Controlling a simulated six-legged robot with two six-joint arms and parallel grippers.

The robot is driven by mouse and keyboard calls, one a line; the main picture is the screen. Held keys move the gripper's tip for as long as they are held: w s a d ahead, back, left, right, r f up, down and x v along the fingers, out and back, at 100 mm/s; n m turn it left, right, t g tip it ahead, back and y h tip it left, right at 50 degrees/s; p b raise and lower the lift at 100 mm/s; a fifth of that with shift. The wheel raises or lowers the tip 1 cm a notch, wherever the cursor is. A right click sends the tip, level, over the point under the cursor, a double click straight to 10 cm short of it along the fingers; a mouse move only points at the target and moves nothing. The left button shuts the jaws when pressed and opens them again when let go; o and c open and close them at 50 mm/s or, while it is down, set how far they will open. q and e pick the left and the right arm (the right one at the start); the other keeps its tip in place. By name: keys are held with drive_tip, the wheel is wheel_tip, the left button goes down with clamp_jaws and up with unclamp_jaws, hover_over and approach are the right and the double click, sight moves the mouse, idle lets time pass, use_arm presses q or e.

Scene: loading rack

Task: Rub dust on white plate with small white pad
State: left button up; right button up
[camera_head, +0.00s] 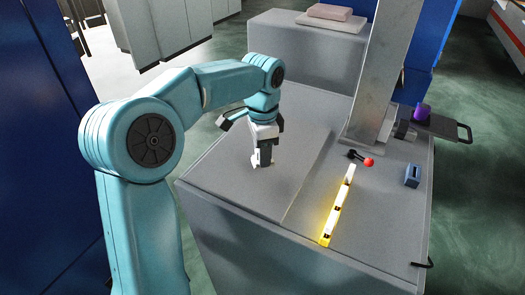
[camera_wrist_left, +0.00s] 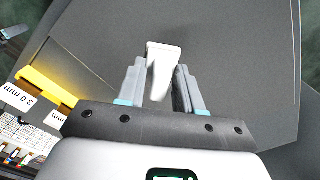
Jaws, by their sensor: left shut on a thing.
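My left gripper (camera_head: 262,163) points down over the left part of the grey work surface (camera_head: 222,172). It is shut on a small white pad (camera_wrist_left: 163,60), which sticks out between the two fingers in the left wrist view. In the head view only a small pale bit of the pad (camera_head: 255,163) shows beside the fingers. The pad is at or close to the surface; I cannot tell whether it touches. No clearly white plate shows; the flat panel under the gripper looks grey. I cannot make out dust on it. My right gripper is not in view.
A yellow strip with white labels (camera_head: 335,212) lies right of the panel. A red-knobbed lever (camera_head: 368,162), a small blue block (camera_head: 412,175) and a grey upright column (camera_head: 383,75) stand farther right. A purple object (camera_head: 422,111) sits on a dark tray (camera_head: 443,126).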

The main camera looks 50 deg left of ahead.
use_arm(q)
drive_tip(key=shift+r+p, duration=1.05)
drive_tip(key=shift+r, duration=0.45)
wheel_tip(320, 180, up, 3)
drive_tip(key=p, duration=0.3)
drive_tip(key=shift+r, duration=0.1)
drive_tip(key=shift+s, duration=0.1)
